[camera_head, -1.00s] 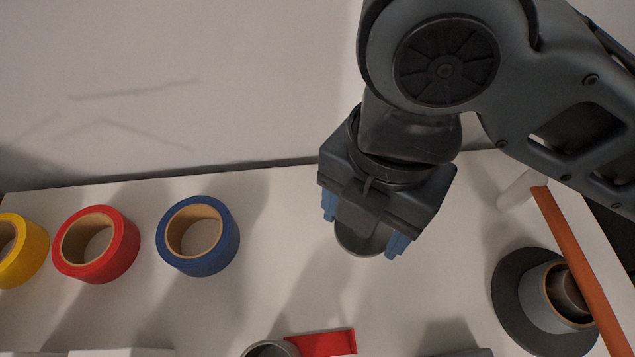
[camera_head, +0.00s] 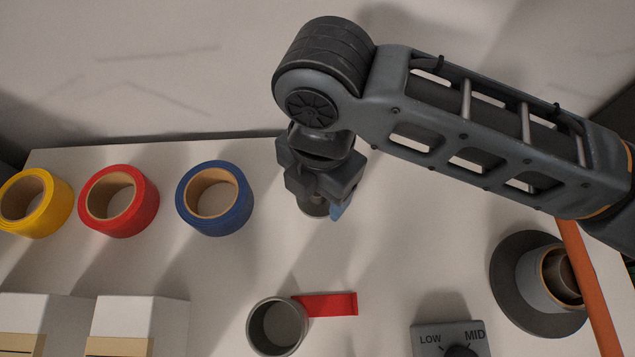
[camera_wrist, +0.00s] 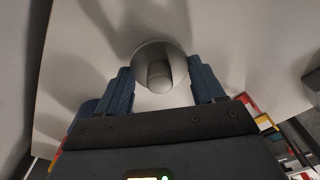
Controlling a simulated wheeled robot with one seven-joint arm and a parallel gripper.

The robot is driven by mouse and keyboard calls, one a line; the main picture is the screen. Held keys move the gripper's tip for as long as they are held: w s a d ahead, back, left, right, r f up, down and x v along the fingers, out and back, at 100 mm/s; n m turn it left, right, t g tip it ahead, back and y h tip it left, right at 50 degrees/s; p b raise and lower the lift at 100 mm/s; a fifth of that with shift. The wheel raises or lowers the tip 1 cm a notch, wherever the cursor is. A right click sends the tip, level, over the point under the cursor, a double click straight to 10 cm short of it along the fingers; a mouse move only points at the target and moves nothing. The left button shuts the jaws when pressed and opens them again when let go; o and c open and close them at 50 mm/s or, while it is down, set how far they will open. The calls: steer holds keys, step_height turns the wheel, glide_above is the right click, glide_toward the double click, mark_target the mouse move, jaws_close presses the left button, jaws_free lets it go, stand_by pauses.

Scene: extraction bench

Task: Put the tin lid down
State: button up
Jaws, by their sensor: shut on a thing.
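The tin lid (camera_head: 313,208) is a small round grey piece, mostly hidden under my gripper in the head view. In the wrist view the tin lid (camera_wrist: 174,62) shows as a grey disc with a knob in its middle, between my blue fingers. My gripper (camera_wrist: 162,84) is shut on it. In the head view my gripper (camera_head: 324,206) points down over the back middle of the bench, right of the blue tape roll. I cannot tell whether the lid touches the bench. An open grey tin (camera_head: 256,326) stands nearer the front.
Blue (camera_head: 240,205), red (camera_head: 147,205) and yellow (camera_head: 62,205) tape rolls stand at left. A red strip (camera_head: 330,304) lies beside the tin. A dial box (camera_head: 428,340), a dark round base (camera_head: 505,270) with a cup and an orange bar (camera_head: 590,285) are right. The bench (camera_head: 390,260) between is clear.

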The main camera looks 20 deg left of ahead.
steer(key=o, duration=0.5)
steer(key=shift+f, duration=0.15)
steer(key=o, duration=0.5)
steer(key=r, duration=0.4)
steer(key=r+b, duration=0.1)
steer(key=r, duration=0.7)
steer(key=shift+w+d+r, duration=0.1)
steer(key=shift+w+r, duration=0.1)
steer(key=shift+w, duration=0.1)
